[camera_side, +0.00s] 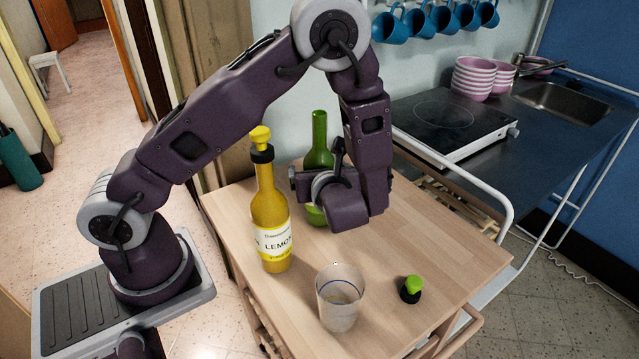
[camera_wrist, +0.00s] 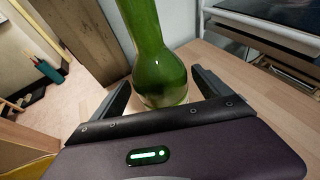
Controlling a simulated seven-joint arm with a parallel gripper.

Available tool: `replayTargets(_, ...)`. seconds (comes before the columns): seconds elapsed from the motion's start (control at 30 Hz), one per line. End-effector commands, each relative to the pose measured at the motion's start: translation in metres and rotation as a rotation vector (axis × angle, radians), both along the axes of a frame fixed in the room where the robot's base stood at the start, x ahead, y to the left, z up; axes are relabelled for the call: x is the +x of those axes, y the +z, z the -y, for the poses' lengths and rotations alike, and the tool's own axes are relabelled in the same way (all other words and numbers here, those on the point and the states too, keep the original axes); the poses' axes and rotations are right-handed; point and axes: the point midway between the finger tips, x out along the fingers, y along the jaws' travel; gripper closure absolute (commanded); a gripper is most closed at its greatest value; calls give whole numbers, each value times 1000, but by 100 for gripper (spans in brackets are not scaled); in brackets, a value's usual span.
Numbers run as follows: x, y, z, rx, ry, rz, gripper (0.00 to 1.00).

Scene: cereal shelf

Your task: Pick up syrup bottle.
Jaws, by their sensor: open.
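A green glass bottle (camera_side: 319,136) stands upright near the back of the wooden cart top. A yellow bottle (camera_side: 268,208) with a yellow stopper and a label reading "LEMON" stands upright to its left and nearer the camera. I cannot tell for sure which one is the syrup bottle. My gripper (camera_side: 314,172) is level at the green bottle and hides part of its body in the side view. In the wrist view the green bottle (camera_wrist: 158,65) rises between the two spread fingers of my gripper (camera_wrist: 163,92), with its base partly hidden by my gripper.
An empty clear glass (camera_side: 340,298) stands at the front of the cart top (camera_side: 400,240). A small green and black stopper (camera_side: 411,289) is to its right. A cooktop (camera_side: 440,120) and pink bowls (camera_side: 473,77) are on the counter behind, with blue mugs (camera_side: 391,27) hanging above.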

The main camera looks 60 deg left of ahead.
Motion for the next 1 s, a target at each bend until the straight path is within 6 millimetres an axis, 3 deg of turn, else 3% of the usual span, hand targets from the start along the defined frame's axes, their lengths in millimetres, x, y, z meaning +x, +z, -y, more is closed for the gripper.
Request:
replayTargets(0.2, 15, -14, -27, 0, 3, 0, 12)
replayTargets(0.43, 16, -14, -28, 0, 0, 1, 14)
replayTargets(0.87, 16, -14, -28, 0, 0, 1, 98)
replayTargets(1.0, 16, -13, -28, 1, 0, 2, 100)
